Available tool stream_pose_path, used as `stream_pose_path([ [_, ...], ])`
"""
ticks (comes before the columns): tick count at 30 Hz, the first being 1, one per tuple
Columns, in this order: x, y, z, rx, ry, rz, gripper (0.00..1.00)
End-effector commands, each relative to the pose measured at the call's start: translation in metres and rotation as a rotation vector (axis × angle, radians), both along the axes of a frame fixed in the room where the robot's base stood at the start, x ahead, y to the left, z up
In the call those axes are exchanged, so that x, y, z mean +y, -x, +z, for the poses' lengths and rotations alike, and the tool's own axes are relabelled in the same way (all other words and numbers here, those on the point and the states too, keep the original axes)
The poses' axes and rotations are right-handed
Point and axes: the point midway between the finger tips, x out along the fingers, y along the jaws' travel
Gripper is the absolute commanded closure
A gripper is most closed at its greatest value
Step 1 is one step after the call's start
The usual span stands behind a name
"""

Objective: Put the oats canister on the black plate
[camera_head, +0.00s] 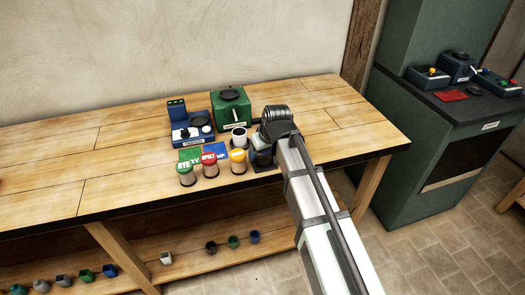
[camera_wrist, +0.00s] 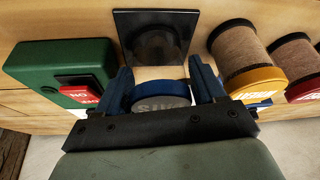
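My gripper (camera_wrist: 160,98) has its two blue fingers on either side of a canister with a blue-rimmed lid (camera_wrist: 162,90). The fingers look closed on it. Its lettering is partly cut off by the gripper's black bar, so I cannot fully read it; I take it for the oats canister. The square black plate (camera_wrist: 127,22) lies just beyond the canister in the wrist view, with a dark round reflection or shadow on it. I cannot tell the canister's height.
Canisters with yellow (camera_head: 237,155), red (camera_head: 209,160) and green (camera_head: 184,168) lids stand left of the plate. The bench's left side (camera_head: 70,165) is clear.

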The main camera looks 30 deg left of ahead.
Motion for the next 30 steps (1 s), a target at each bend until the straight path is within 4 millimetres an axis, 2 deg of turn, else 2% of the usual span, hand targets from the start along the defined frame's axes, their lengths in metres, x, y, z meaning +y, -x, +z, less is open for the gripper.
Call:
stream_pose_path([
  [8,0.000,0.000,0.001,0.000,0.000,0.000,0.29],
  [13,-0.002,0.001,0.009,-0.001,-0.001,0.000,0.29],
  [30,-0.030,0.019,0.087,-0.001,-0.001,0.000,0.29],
])
